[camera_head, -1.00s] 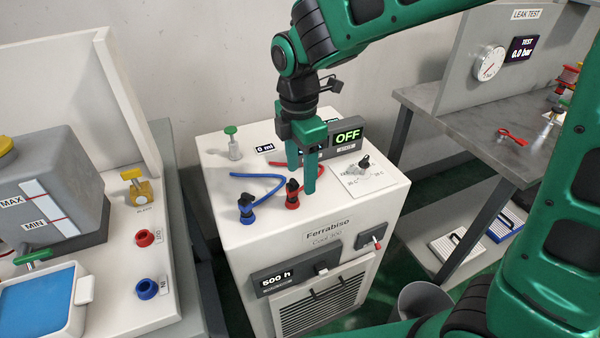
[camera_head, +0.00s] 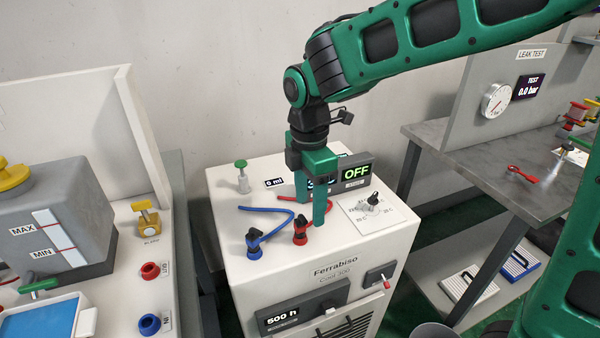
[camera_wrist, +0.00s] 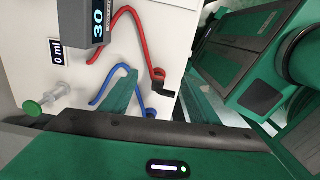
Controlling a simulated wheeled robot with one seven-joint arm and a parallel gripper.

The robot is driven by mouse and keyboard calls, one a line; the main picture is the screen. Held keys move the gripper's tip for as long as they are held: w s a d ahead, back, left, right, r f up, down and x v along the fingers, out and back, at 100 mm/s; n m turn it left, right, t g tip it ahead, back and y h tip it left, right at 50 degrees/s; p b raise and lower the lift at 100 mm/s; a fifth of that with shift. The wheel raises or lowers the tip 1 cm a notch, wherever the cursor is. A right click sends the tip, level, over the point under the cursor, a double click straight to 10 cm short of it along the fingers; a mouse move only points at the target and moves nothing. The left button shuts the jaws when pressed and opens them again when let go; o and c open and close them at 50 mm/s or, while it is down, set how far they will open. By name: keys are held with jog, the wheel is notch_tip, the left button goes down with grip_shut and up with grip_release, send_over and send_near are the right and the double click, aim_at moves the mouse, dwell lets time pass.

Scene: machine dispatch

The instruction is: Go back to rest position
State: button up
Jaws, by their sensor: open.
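My gripper (camera_head: 310,212) is open and empty, pointing down over the top of the white Ferrabiso machine (camera_head: 245,290). In the head view its fingers overlap the red hose (camera_head: 316,226), just right of the red connector (camera_head: 300,232); I cannot tell the exact gap. The blue hose (camera_head: 268,209) and blue connector (camera_head: 254,243) lie to the left. Both hoses also show in the wrist view, red (camera_wrist: 137,40) and blue (camera_wrist: 105,84), with one green finger (camera_wrist: 121,97) in front. The machine's display (camera_head: 356,172) reads OFF and is partly hidden by my gripper.
A green-topped valve (camera_head: 241,176) and a dial (camera_head: 372,200) stand on the machine top. The leak-test bench (camera_head: 470,165) stands right, holding a red tool (camera_head: 521,173). The wall is behind.

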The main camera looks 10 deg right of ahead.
jog(key=s+d+r+m, duration=0.1)
jog(key=s+d+m, duration=0.2)
jog(key=d+m, duration=0.65)
jog(key=s+d+r+m, duration=0.1)
jog(key=s+d+m, duration=0.35)
jog(key=d, duration=0.95)
jog(key=s+d+f+m, duration=0.2)
jog(key=s+d+m, duration=0.7)
jog(key=s+m, duration=0.4)
jog(key=shift+s+d+m, duration=0.35)
jog(key=shift+s+m, duration=0.05)
jog(key=shift+m, duration=0.2)
